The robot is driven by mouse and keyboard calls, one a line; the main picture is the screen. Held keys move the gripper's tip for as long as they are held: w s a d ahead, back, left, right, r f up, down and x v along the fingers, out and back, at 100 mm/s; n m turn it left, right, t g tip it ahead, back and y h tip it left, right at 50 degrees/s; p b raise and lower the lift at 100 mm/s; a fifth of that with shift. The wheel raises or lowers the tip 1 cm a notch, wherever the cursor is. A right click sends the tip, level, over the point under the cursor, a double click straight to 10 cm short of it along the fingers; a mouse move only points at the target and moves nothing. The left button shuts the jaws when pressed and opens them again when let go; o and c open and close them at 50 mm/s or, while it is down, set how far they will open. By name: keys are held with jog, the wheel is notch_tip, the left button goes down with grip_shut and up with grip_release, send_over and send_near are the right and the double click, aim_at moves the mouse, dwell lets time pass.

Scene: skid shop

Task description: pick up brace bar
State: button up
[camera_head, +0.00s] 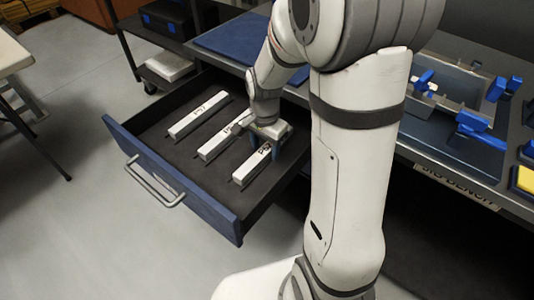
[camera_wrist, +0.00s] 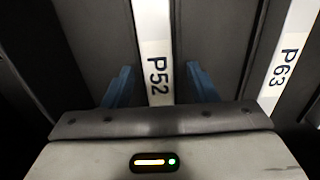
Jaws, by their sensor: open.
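Three white bars lie side by side in an open drawer: a left bar (camera_head: 199,115), a middle bar (camera_head: 218,143) and a right bar (camera_head: 250,169). My gripper (camera_head: 266,148) is over the far end of the right bar in the head view, fingers pointing down. In the wrist view, my open gripper (camera_wrist: 159,70) has one blue finger on each side of a bar labelled P52 (camera_wrist: 155,45), with gaps showing. A neighbouring bar labelled P63 (camera_wrist: 288,55) lies to the right. Whether the fingertips reach below the bar's top is unclear.
The blue-fronted drawer (camera_head: 170,178) has a metal handle (camera_head: 153,187) and walls close around the bars. Above it, a bench carries a blue mat (camera_head: 232,40) and blue clamps (camera_head: 482,130). A cart with a dark case (camera_head: 165,18) stands behind; open floor lies left.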

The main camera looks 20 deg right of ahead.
jog(key=c, duration=1.1)
jog(key=shift+r, duration=0.2)
jog(key=shift+c, duration=0.2)
